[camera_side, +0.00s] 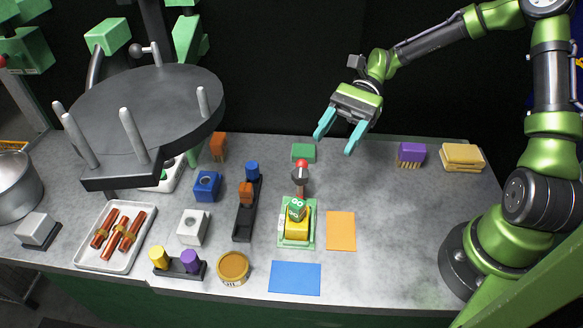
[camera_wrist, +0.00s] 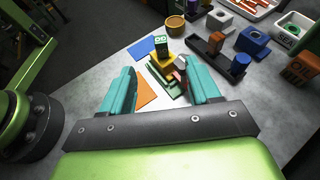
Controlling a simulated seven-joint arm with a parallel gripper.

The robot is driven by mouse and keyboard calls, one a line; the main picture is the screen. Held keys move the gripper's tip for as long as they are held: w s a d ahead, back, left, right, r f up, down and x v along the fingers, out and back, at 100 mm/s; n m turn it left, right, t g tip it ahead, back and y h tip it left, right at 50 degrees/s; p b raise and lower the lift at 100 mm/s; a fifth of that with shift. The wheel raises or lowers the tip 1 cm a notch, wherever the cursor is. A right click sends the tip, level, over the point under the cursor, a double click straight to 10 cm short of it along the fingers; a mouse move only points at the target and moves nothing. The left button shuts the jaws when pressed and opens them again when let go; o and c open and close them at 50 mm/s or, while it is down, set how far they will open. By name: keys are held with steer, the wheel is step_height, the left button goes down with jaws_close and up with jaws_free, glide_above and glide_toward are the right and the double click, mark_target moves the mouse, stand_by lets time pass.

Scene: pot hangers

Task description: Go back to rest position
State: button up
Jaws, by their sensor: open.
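My gripper (camera_side: 338,134) hangs above the back of the table, right of centre, with its two teal fingers spread and nothing between them. It also shows in the wrist view (camera_wrist: 160,88), with the fingers apart. Below and to its left stands a green tray (camera_side: 283,240) with a yellow block (camera_side: 296,228) and a green-and-white cube (camera_side: 297,207) on top. A red-tipped dark tool (camera_side: 301,172) stands behind the cube, near a green block (camera_side: 303,152). The gripper touches none of these.
A dark round rack with grey pegs (camera_side: 150,95) overhangs the left side. A white tray of brown sticks (camera_side: 115,238), blue block (camera_side: 207,185), tan tin (camera_side: 233,268), and purple brush (camera_side: 411,154) with yellow sponges (camera_side: 462,157) stand around. The table's right front (camera_side: 400,240) is clear.

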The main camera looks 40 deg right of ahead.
steer(key=s+d+f+n+t+h, duration=0.2)
steer(key=s+d+f+n+h, duration=0.25)
steer(key=h, duration=0.35)
steer(key=s+r+n+t+h, duration=0.1)
steer(key=s+r+n+t, duration=0.2)
steer(key=r, duration=0.5)
steer(key=s+r+n+t+h, duration=0.2)
steer(key=r+t, duration=0.3)
steer(key=r, duration=0.3)
steer(key=shift+s+n+t, duration=0.4)
steer(key=shift+s+n, duration=0.1)
steer(key=shift+n, duration=0.15)
